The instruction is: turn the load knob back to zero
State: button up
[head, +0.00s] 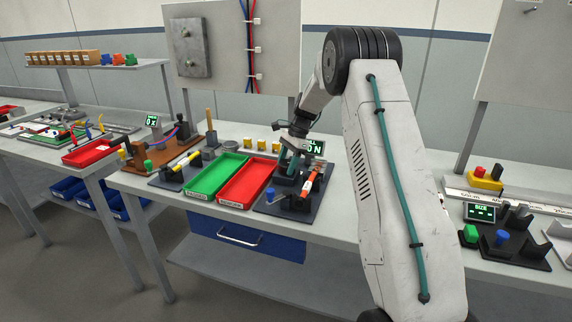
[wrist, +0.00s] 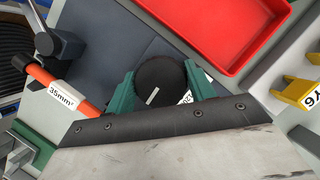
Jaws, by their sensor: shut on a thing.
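The load knob (wrist: 157,76) is a round black disc with a white pointer line, seen from above in the wrist view. My gripper (wrist: 161,85) has its two green fingers on either side of the knob, shut on it. The pointer line slants toward the lower left in that view. A white label, partly covered by a finger, sits beside the knob. In the head view my gripper (head: 290,161) is over the dark test stand (head: 268,207), and the knob is mostly hidden there. A display (head: 316,148) behind shows green digits ending in "0 N", partly hidden.
A red tray (head: 248,183) and a green tray (head: 216,174) stand to the left. Yellow blocks (head: 262,145) line the back. A blue knob (head: 270,193) stands at the stand's front.

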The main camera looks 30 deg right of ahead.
jog(key=n+g, duration=0.1)
jog(key=n, duration=0.3)
jog(key=shift+g, duration=0.3)
jog(key=n, duration=0.2)
jog(key=n+g+h, duration=0.1)
jog(key=n, duration=0.1)
jog(key=shift+n+g, duration=0.3)
jog(key=shift+n, duration=0.1)
jog(key=n+g+h, duration=0.1)
jog(key=n, duration=0.3)
jog(key=shift+s+n+g+h, duration=0.15)
jog(key=shift+n+h, duration=0.3)
jog(key=shift+n, duration=0.6)
jog(key=shift+w+n+g+h, duration=0.15)
jog(key=shift+n+h, duration=0.3)
jog(key=shift+n, duration=0.6)
jog(key=shift+s, duration=0.1)
jog(key=o, duration=1)
